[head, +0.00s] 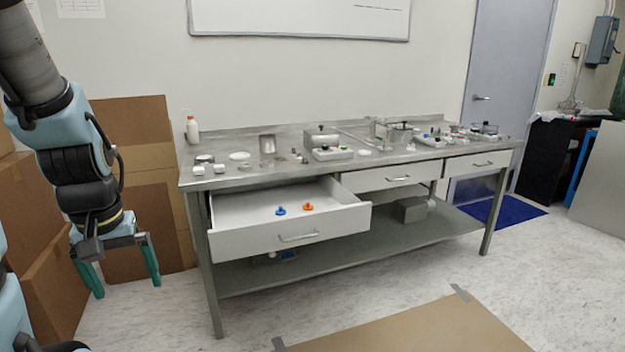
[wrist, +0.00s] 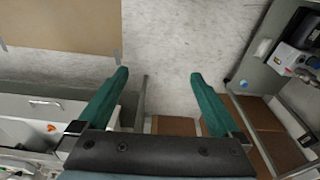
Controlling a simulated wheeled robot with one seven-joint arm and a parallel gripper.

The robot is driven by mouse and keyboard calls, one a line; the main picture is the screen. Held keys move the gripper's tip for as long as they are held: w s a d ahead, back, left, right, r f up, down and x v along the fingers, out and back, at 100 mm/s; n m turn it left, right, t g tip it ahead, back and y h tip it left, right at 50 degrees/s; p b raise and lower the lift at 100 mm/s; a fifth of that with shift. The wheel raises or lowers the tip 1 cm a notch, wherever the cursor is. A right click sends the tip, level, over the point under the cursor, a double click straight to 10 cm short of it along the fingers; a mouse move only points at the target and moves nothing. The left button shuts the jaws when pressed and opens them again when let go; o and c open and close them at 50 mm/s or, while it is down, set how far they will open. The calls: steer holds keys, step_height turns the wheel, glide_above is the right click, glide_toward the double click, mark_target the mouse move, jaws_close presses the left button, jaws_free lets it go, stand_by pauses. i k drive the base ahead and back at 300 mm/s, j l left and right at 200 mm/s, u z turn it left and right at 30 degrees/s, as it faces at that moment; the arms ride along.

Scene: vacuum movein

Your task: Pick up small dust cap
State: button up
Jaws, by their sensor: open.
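A small blue cap-like piece (head: 280,211) and a small orange one (head: 308,206) lie apart on the floor of the open white drawer (head: 250,239). The orange piece also shows in the wrist view (wrist: 51,127), at the left edge inside the drawer. I cannot tell which piece is the small dust cap. Small white pieces (head: 219,168) also sit on the bench top's left end. My gripper (head: 126,284) hangs left of the bench, pointing down, away from the drawer. Its green fingers are wide apart with nothing between them, as the wrist view shows (wrist: 159,75).
The metal bench (head: 400,162) carries many small parts, with a white bottle (head: 192,130) at its back left. Two other drawers (head: 395,178) are shut. Cardboard boxes (head: 135,130) stand behind my arm. A brown mat (head: 420,330) lies on the otherwise clear front floor.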

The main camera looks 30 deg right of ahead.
mark_target(280, 212)
steer(key=i+l+u, duration=0.2)
steer(key=i+l, duration=0.2)
steer(key=i+l+u, duration=0.2)
steer(key=i+l, duration=0.15)
steer(key=l, duration=0.25)
steer(key=l+u, duration=0.2)
steer(key=l, duration=0.7)
